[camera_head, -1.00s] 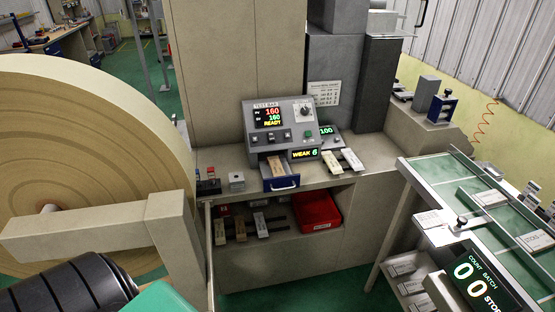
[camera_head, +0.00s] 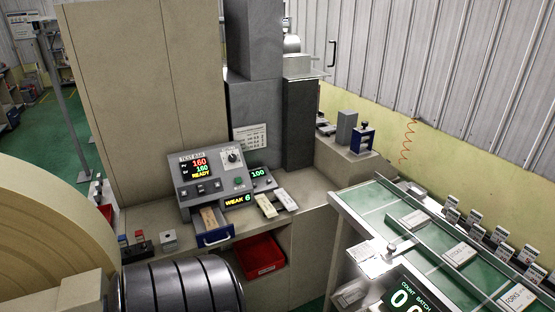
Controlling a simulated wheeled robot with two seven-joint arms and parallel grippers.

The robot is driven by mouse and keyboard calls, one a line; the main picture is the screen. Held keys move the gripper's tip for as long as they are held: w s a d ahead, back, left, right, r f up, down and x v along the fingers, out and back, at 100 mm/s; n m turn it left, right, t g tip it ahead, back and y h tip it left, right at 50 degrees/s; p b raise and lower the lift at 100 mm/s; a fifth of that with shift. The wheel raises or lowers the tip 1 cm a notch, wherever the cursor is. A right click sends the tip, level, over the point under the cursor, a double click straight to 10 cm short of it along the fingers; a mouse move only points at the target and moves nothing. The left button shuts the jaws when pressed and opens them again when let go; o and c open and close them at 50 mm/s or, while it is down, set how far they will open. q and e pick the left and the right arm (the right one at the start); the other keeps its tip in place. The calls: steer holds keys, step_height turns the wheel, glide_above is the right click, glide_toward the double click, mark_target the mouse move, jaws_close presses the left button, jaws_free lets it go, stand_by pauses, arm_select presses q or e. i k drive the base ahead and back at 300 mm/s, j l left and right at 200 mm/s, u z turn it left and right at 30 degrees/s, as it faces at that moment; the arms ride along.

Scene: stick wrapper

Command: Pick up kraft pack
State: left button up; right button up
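A tan, kraft-coloured pack (camera_head: 209,218) lies in the small open blue-fronted drawer (camera_head: 216,235) below the grey test box (camera_head: 208,180). Two more packs lie on the counter to the right of it: a cream or tan one (camera_head: 265,206) and a whiter one (camera_head: 286,199). I cannot tell for sure which of these is the kraft pack. Neither of my grippers is in view.
A red bin (camera_head: 260,256) sits on the shelf below the counter. A conveyor (camera_head: 385,213) with several white packs stands at right, with a count display (camera_head: 407,295) in front. A large tan roll (camera_head: 45,225) fills the left.

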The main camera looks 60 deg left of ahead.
mark_target(210, 223)
steer(key=i+j+z, duration=0.1)
steer(key=z, duration=0.25)
steer(key=j+z, duration=0.15)
steer(key=z, duration=0.2)
steer(key=j+z, duration=0.2)
steer(key=z, duration=0.15)
steer(key=j+u, duration=0.15)
steer(key=j, duration=0.3)
steer(key=i+j+u, duration=0.15)
steer(key=j, duration=0.3)
steer(key=j+u, duration=0.1)
steer(key=j, duration=0.4)
